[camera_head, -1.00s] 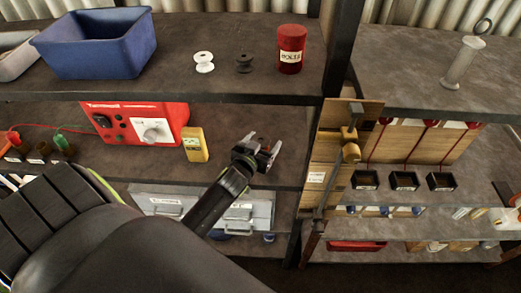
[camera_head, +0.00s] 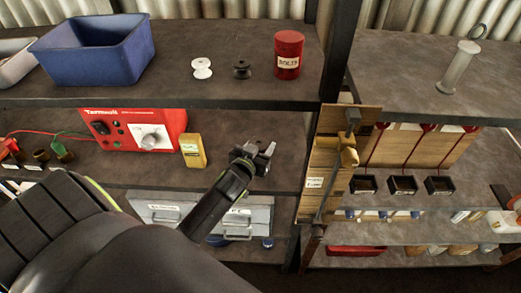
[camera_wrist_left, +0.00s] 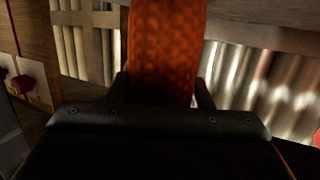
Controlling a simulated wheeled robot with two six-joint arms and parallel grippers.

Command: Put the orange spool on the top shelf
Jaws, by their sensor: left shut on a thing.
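My left gripper (camera_head: 258,153) is in front of the middle shelf, below the front edge of the top shelf (camera_head: 215,103). In the left wrist view it is shut on the orange spool (camera_wrist_left: 167,50), which shows as a textured orange-red body between the two fingers. In the head view the spool is hidden by the gripper. A white spool (camera_head: 202,69) and a black spool (camera_head: 241,69) stand on the top shelf. My right gripper is not in view.
The top shelf also holds a blue bin (camera_head: 92,50) at left and a red bolts can (camera_head: 288,54) at right. A dark post (camera_head: 338,50) stands right of the can. A yellow meter (camera_head: 193,151) and a red device (camera_head: 140,130) are on the middle shelf.

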